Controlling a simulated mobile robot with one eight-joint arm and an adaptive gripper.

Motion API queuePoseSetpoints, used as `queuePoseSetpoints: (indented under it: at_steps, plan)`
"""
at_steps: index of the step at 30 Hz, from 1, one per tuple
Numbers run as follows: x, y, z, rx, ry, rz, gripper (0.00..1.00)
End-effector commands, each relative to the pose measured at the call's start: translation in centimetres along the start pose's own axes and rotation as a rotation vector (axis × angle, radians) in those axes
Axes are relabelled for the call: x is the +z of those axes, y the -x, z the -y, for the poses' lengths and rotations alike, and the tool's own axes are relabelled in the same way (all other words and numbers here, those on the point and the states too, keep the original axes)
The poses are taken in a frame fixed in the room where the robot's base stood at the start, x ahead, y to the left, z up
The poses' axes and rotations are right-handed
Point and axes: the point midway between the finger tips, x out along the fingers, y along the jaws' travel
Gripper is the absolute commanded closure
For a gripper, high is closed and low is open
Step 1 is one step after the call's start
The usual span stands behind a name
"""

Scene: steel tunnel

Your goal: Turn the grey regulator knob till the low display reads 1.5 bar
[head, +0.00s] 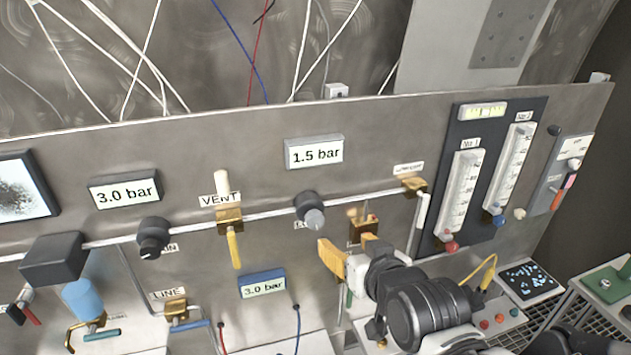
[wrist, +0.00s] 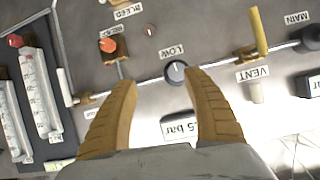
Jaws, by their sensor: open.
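The grey regulator knob (head: 312,212) sits on the panel's pipe, below the low display (head: 315,152), which reads 1.5 bar. In the wrist view the knob (wrist: 176,72), labelled LOW, shows its round face with a pointer mark. The display (wrist: 179,128) is partly hidden there by my gripper. My gripper (head: 346,250), with yellow-tan fingers, is open and empty, just below and right of the knob in the head view. In the wrist view the fingers of my gripper (wrist: 160,90) stand apart, with the knob beyond the tips in the gap and nothing touching it.
A black knob (head: 153,238) is at left, under a display (head: 124,192) reading 3.0 bar. The yellow VENT lever (head: 235,248) hangs left of the grey knob. An orange-red knob (wrist: 109,46) is close by. Two flow tubes (head: 460,195) stand at right.

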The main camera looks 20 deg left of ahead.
Motion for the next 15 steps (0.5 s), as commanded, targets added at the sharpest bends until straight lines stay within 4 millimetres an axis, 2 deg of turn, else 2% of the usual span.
queuePoseSetpoints:
  at_steps: [1,4,10,15]
  plan:
    - [-1.6,0.2,1.3,-0.021,0.006,-0.016,0.41]
    - [-2.5,-0.1,2.5,-0.043,0.010,-0.038,0.41]
    - [-2.4,-1.6,2.9,-0.049,0.011,-0.045,0.41]
    - [-2.5,-4.4,3.0,-0.048,0.011,-0.045,0.41]
